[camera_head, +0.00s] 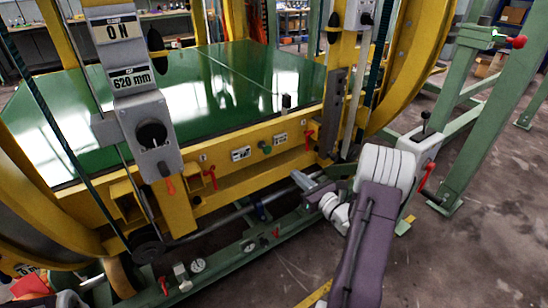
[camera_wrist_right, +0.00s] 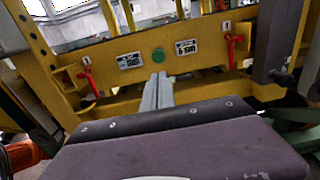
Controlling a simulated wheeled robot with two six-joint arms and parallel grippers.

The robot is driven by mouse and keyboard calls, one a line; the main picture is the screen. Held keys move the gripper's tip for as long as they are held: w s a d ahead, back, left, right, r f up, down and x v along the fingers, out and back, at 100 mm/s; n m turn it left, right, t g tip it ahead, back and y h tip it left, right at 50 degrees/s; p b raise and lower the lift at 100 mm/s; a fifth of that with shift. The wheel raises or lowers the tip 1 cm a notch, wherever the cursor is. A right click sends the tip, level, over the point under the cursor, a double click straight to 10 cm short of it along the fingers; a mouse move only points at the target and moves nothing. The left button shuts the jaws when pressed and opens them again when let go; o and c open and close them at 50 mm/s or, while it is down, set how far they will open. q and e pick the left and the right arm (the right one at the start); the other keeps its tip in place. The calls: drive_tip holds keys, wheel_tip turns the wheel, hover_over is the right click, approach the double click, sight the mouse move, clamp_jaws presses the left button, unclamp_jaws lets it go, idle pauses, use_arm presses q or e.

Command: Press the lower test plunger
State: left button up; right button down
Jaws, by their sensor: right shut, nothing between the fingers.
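A round green button (camera_head: 265,148) sits on the front face of the yellow beam, between two small white labels; it also shows in the right wrist view (camera_wrist_right: 157,54). I cannot read whether it is the lower test plunger. My right gripper (camera_head: 297,177) is shut and empty, in front of the beam and below and right of the button in the head view. In the wrist view its closed fingers (camera_wrist_right: 160,80) point at the beam with their tips just below the button. A gap to the beam cannot be judged exactly.
Red levers (camera_head: 210,177) (camera_head: 309,139) flank the labels on the beam. A green deck (camera_head: 215,85) lies behind it. A grey control box (camera_head: 147,132) hangs at left. A green base rail (camera_head: 235,255) runs below. Bare floor is at the lower right.

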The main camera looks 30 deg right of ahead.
sight(269, 151)
drive_tip(key=w+b, duration=0.1)
drive_tip(key=w, duration=0.3)
drive_tip(key=w+b, duration=0.1)
drive_tip(key=w, duration=0.3)
drive_tip(key=w+a, duration=0.1)
drive_tip(key=w, duration=0.3)
drive_tip(key=shift+w+f+b, duration=0.1)
drive_tip(key=shift+w+b, duration=0.2)
drive_tip(key=shift+b, duration=0.1)
drive_tip(key=shift+w, duration=0.5)
